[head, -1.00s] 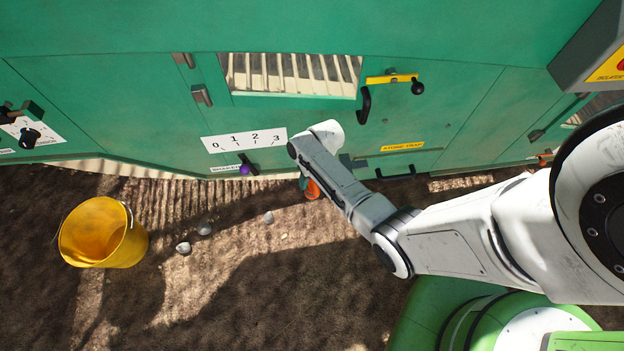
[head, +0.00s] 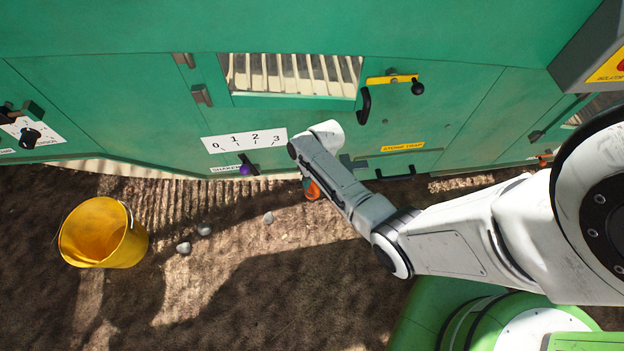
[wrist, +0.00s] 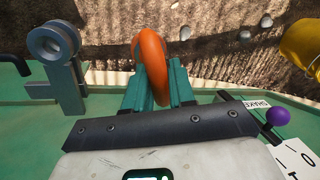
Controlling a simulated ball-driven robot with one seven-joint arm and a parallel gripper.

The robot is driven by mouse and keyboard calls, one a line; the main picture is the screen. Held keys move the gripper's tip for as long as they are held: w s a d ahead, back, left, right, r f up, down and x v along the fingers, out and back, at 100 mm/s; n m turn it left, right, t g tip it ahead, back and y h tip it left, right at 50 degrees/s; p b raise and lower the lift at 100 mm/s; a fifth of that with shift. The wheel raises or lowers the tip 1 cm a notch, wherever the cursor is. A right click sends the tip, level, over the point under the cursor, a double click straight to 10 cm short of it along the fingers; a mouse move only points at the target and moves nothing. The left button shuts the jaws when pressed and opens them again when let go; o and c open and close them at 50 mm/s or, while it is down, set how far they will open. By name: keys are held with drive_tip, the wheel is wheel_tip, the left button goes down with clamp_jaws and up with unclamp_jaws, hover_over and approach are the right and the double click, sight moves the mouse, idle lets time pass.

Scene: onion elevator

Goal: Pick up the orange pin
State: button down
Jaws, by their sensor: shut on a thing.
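The orange pin (wrist: 151,50) shows in the wrist view as a thick orange ring or loop standing up between the two teal fingers of my gripper (wrist: 157,80). The fingers are shut on it, one on each side. Any shaft of the pin is hidden by the fingers. In the head view, a bit of the orange pin (head: 312,190) shows low in front of the green machine, beside my forearm, which covers most of my gripper (head: 305,183).
A grey bracket with a round end (wrist: 54,48) stands left of my gripper in the wrist view. The green machine (head: 110,100) carries a purple-knobbed lever (head: 245,169) and a black handle (head: 364,104). A yellow bucket (head: 103,233) and several stones (head: 204,229) are on the soil.

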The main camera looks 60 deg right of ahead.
drive_tip(key=shift+r, duration=0.1)
wheel_tip(320, 180, up, 10)
drive_tip(key=p, duration=0.3)
drive_tip(key=shift+p, duration=0.3)
idle(0.3)
